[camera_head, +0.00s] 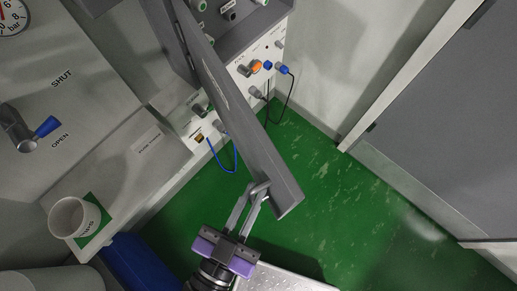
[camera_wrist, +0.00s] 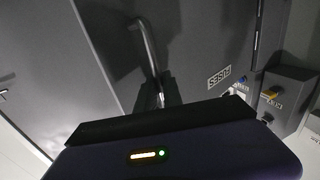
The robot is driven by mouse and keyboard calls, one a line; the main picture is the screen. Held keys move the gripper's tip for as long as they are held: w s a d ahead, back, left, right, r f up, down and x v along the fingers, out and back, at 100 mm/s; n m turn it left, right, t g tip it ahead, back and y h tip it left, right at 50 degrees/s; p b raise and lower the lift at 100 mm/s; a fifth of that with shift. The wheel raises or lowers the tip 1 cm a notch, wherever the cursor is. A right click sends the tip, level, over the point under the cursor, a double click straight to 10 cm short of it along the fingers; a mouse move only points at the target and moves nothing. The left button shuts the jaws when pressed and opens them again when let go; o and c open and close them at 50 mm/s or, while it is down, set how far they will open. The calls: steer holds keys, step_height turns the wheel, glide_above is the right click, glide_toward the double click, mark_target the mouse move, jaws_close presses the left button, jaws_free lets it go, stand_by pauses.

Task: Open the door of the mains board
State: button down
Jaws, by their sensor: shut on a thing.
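The mains board's grey door (camera_head: 245,125) stands swung out from the wall, seen nearly edge-on in the head view. In the wrist view its dark face (camera_wrist: 195,45) fills much of the picture, with a FUSES label (camera_wrist: 219,76) upside down. My gripper (camera_head: 259,190) is at the door's free lower end, shut on what appears to be the door handle. The exact contact is too small to tell. A bent metal bar (camera_wrist: 149,50) shows against the door in the wrist view; the gripper body hides its near end.
A socket panel (camera_head: 246,88) with plugs and cables is behind the door. At left are a blue-handled valve (camera_head: 47,127) and a white mug (camera_head: 73,216) on a ledge. Green floor (camera_head: 350,220) is clear toward the grey door at right (camera_head: 450,120).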

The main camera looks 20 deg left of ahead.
steer(key=shift+a, duration=0.2)
steer(key=c, duration=1.8)
jaws_free()
steer(key=shift+w, duration=0.1)
steer(key=shift+o, duration=0.2)
steer(key=shift+f, duration=0.1)
steer(key=s+b, duration=0.2)
steer(key=s, duration=0.6)
steer(key=shift+a, duration=0.35)
steer(key=shift+w, duration=0.1)
